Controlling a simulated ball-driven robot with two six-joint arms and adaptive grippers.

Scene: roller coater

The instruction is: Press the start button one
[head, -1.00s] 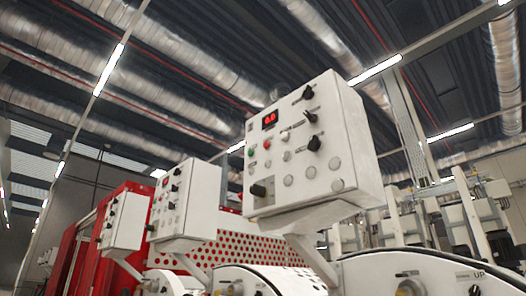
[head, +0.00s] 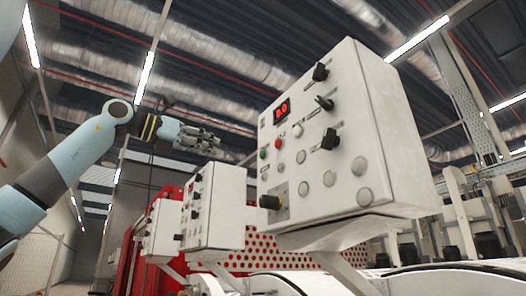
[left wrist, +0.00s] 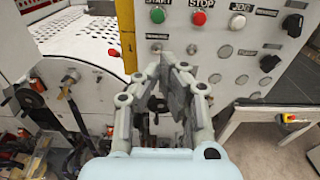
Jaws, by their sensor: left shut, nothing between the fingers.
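The start button is a green button (left wrist: 158,14) under a START label, at the top of the left wrist view. It sits left of a red STOP button (left wrist: 199,18) and a white JOG button (left wrist: 237,21). In the head view, a green button (head: 264,154) shows on the nearest white control box (head: 345,130). My left gripper (head: 214,143) is shut and empty, raised in the air left of that box's face in the picture. In the left wrist view, its fingertips (left wrist: 176,66) appear below the button row; contact is not visible. My right gripper is out of view.
Black knobs (head: 326,102) stick out from the near box's face. Two smaller control boxes (head: 213,206) stand farther back, beside a red perforated guard (head: 300,262). In the left wrist view, cables and machine parts (left wrist: 35,98) lie at the left.

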